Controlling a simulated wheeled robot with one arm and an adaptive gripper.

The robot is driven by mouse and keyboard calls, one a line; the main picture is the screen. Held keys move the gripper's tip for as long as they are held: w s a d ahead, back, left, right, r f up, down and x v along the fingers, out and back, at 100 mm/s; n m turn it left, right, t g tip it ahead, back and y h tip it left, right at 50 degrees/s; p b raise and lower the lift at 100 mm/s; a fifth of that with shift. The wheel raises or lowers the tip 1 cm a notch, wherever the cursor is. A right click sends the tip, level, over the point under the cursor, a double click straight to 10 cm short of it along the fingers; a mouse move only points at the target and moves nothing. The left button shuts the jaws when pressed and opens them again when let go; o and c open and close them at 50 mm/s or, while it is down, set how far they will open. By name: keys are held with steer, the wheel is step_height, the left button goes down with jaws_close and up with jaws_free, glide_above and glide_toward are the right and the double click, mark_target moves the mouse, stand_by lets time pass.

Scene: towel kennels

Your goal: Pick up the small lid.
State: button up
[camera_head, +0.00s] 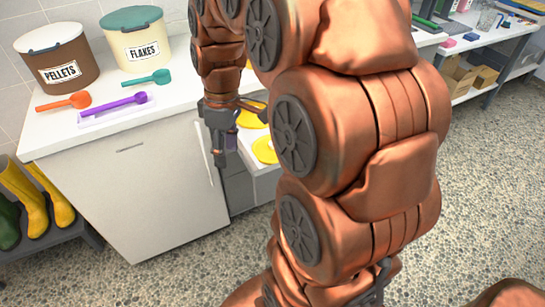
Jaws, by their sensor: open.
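My gripper (222,160) points down above the open drawer (266,187), with its dark fingers open and nothing visible between them. Two yellow round things that look like lids lie in the drawer, to the right of my gripper. The nearer yellow lid (265,150) is partly covered by my arm on its right. The farther yellow lid (250,119) is partly hidden behind my gripper and arm. I cannot tell which of the two is smaller.
The white counter (185,102) holds a brown PELLETS bin (58,64), a cream FLAKES bin (137,46), an orange scoop (64,102), a teal scoop (148,80) and a purple scoop (115,103) on a tray. Yellow boots (30,205) stand at left. The speckled floor is clear.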

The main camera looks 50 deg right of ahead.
steer(key=w+d+f+n+b, duration=0.2)
steer(key=w+d+f+b, duration=0.25)
steer(key=d, duration=0.65)
steer(key=n+t+b, duration=0.2)
steer(key=b, duration=0.1)
glide_above(272, 146)
steer(key=d, duration=0.1)
steer(key=f, duration=0.5)
steer(key=shift+d+f, duration=0.1)
steer(key=shift+d, duration=0.1)
steer(key=shift+w+a+f, duration=0.1)
steer(key=shift+w+f, duration=0.05)
steer(key=shift+f, duration=1.7)
steer(key=shift+w+a+f, duration=0.1)
steer(key=shift+f, duration=1.75)
jaws_close()
